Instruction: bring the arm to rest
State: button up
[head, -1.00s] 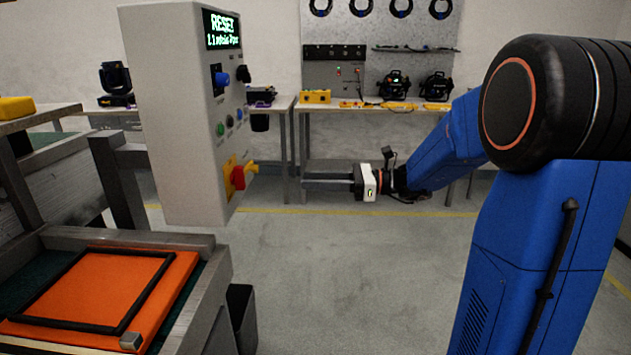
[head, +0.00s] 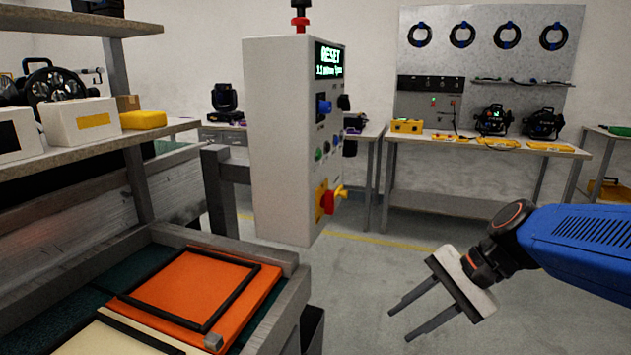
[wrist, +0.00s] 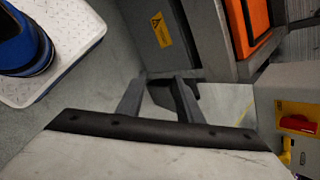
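My gripper (head: 399,322) is at the lower right of the head view, over open floor and to the right of the control box (head: 282,140). Its two fingers are parallel with a clear gap between them and nothing in the gap. In the wrist view the fingers (wrist: 158,98) also stand apart and empty. My blue arm reaches in from the right edge of the head view. The gripper touches nothing that I can see.
The control box has a RESET screen and a red switch (head: 327,201). An orange panel (head: 190,290) with a black frame lies at lower left. A workbench (head: 470,150) with par cans stands at the back. Open floor lies between.

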jog(key=s+d+f+n+t+h, duration=0.3)
jog(key=s+d+n+h, duration=0.4)
jog(key=d, duration=0.4)
jog(key=s+n, duration=0.1)
jog(key=n, duration=0.1)
jog(key=shift+s+n+t+h, duration=0.3)
jog(key=shift+n+h, duration=0.1)
dwell(1.0)
